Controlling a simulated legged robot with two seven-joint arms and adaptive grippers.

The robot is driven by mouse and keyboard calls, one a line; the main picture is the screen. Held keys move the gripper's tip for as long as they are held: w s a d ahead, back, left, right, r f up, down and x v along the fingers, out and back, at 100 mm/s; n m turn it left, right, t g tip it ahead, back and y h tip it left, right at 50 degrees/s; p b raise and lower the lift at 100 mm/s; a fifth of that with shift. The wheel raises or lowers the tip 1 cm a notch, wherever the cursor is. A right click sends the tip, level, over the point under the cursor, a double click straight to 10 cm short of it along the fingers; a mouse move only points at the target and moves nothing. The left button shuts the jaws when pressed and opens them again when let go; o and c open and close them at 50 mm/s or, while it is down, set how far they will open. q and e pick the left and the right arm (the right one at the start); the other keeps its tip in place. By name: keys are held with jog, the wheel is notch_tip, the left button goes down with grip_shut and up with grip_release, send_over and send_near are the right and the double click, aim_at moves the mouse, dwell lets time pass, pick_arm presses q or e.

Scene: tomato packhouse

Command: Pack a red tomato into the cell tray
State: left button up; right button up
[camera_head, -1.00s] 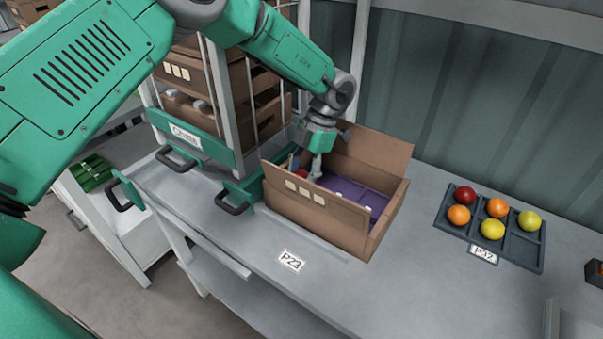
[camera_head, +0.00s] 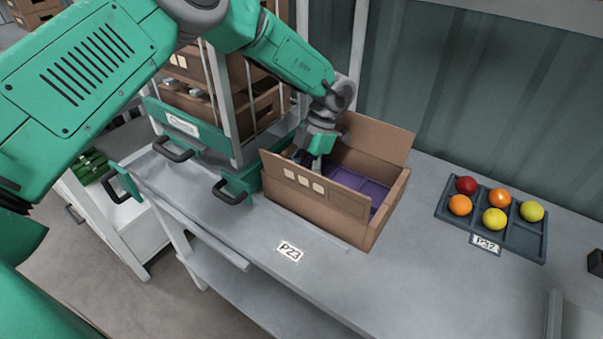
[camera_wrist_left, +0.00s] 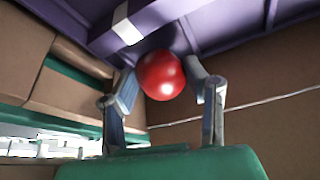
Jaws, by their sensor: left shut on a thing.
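A red tomato (camera_wrist_left: 161,75) sits between the two fingers of my left gripper (camera_wrist_left: 164,88), which is shut on it. In the head view my left gripper (camera_head: 306,160) reaches into the left end of an open cardboard box (camera_head: 318,205); the box wall hides its fingertips and the tomato. A purple cell tray (camera_head: 372,190) lies inside the box. In the wrist view the purple tray (camera_wrist_left: 220,30) shows close beyond the tomato; I cannot tell if they touch. My right gripper is not in view.
A dark grey tray (camera_head: 521,240) at the right holds several red, orange and yellow tomatoes. A green-and-grey rack with crates (camera_head: 245,105) stands left of the box.

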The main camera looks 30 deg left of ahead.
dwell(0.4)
pick_arm(q)
jog(key=o, duration=0.9)
jog(key=c, duration=0.3)
jog(key=shift+c, duration=0.2)
jog(key=shift+r, duration=0.1)
jog(key=shift+r+p, duration=2.6)
jog(key=shift+r, duration=0.35)
